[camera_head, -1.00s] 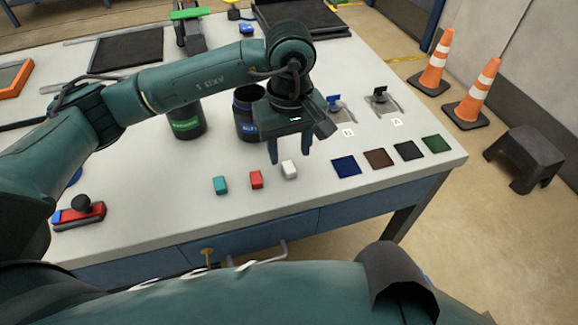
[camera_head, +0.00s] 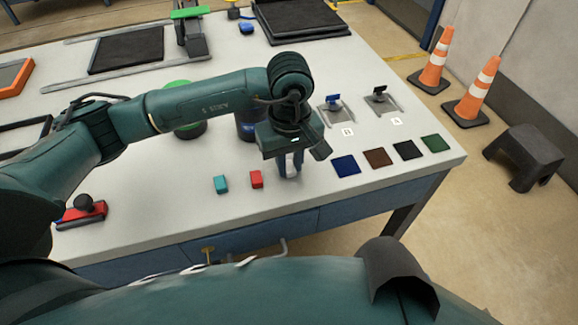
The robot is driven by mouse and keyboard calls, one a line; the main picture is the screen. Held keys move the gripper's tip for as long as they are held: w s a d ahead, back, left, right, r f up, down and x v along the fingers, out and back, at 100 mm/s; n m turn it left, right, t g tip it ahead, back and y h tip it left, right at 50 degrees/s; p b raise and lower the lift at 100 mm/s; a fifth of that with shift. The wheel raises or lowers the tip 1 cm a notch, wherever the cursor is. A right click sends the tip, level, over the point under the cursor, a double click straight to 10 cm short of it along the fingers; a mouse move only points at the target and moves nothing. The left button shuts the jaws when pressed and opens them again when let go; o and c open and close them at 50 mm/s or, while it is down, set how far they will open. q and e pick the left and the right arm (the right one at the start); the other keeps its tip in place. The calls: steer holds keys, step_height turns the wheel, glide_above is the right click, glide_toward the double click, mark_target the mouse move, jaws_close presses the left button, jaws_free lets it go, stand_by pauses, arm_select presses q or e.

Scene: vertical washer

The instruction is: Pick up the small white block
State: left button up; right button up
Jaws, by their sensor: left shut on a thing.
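The small white block (camera_head: 291,171) is at the right end of a short row on the white table, mostly hidden by my gripper. My left gripper (camera_head: 290,168) points down from above and is shut on it, with one finger on each side. The block appears at table level; I cannot tell whether it touches the table. My right gripper is not in view.
A red block (camera_head: 257,179) and a teal block (camera_head: 221,184) lie just left of the gripper. Blue (camera_head: 345,165), brown (camera_head: 378,158), black and green squares lie to the right. Switches A and B (camera_head: 333,108) stand behind. A dark jar (camera_head: 246,126) is behind the arm.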

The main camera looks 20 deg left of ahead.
mark_target(289, 167)
arm_select(q)
jaws_close()
step_height(289, 167, up, 10)
steer(key=shift+b, duration=0.3)
